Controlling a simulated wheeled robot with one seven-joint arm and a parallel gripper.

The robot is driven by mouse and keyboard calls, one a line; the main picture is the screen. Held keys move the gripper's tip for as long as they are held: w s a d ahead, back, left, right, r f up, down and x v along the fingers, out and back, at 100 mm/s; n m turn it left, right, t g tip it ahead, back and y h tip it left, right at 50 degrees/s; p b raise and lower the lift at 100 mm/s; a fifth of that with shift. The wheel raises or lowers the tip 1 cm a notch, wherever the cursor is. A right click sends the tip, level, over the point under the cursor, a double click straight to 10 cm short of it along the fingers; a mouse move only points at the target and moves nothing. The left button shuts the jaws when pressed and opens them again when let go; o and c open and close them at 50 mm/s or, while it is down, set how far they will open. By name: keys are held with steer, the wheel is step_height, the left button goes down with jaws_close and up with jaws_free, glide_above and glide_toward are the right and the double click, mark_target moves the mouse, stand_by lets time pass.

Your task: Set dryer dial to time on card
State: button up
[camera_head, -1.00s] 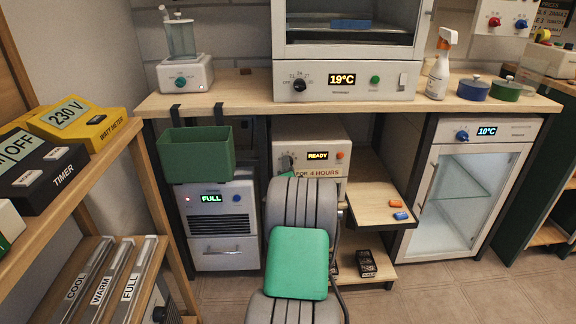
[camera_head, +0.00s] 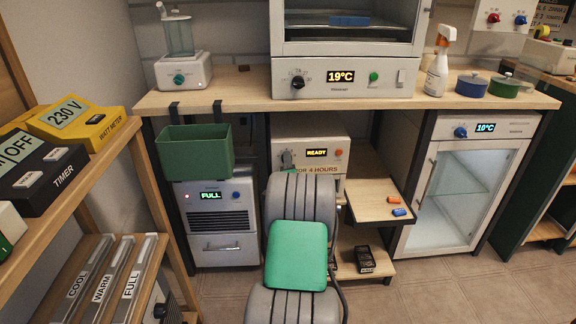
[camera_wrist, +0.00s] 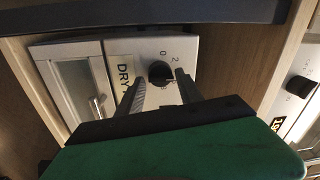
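The dryer (camera_head: 330,144) is a light-grey box under the counter, with a lit READY display. Contact cannot be told.
A green bin (camera_head: 195,151) hangs from the counter edge left of the dryer, above a unit showing FULL (camera_head: 211,195). A small pull-out shelf (camera_head: 378,203) holds an orange and a blue piece at the right. An incubator (camera_head: 345,78) stands on the counter above.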

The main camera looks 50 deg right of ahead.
steer(key=shift+o, duration=0.8)
steer(key=shift+w+a, duration=0.2)
steer(key=p+v, duration=0.1)
steer(key=v, duration=0.6)
steer(key=shift+s+a, duration=0.25)
steer(key=shift+a, duration=0.05)
